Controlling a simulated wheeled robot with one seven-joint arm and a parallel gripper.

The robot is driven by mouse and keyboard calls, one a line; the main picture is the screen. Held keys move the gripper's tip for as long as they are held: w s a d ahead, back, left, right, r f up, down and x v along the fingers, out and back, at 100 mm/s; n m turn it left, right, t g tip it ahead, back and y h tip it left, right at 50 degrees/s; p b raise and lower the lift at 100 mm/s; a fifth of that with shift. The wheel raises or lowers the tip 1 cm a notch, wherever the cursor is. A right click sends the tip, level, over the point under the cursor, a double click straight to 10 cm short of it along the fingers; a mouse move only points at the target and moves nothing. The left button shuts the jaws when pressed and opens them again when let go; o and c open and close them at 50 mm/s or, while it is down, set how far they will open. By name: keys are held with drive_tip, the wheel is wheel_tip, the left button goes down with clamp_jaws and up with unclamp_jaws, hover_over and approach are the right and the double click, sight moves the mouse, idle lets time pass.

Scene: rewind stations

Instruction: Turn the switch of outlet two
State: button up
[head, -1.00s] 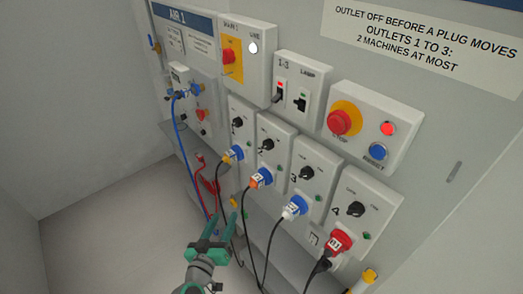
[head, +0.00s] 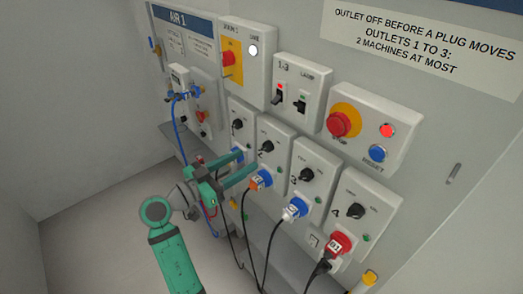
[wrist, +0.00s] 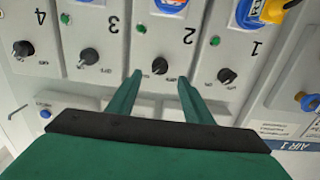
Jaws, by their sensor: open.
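Outlet two's black rotary switch (head: 267,146) is on a light grey panel (head: 283,139) between outlets one and three. In the upside-down wrist view, the switch (wrist: 160,66) shows just beyond and between my open fingertips. My gripper (head: 247,164) is open and empty, left of and a little below the switch in the head view; it also shows in the wrist view (wrist: 160,80). I cannot tell whether the fingers touch the switch. A green lamp (wrist: 139,27) and a plug (head: 261,180) are below the switch on the panel.
Outlet one's switch (head: 237,125), outlet three's switch (head: 306,175) and outlet four's switch (head: 355,211) are on neighbouring panels. A red stop button (head: 340,123) is above, to the right. Black cables (head: 270,245) hang below the plugs.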

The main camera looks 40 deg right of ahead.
sight(263, 149)
drive_tip(key=d, duration=0.6)
drive_tip(key=shift+w+d, duration=0.1)
drive_tip(key=shift+d, duration=0.45)
drive_tip(key=shift+w, duration=0.35)
drive_tip(key=shift+s+d, duration=0.15)
drive_tip(key=shift+d, duration=0.05)
drive_tip(key=shift+d, duration=0.1)
drive_tip(key=c, duration=1.1)
drive_tip(key=shift+o, duration=0.2)
drive_tip(key=shift+d, duration=0.1)
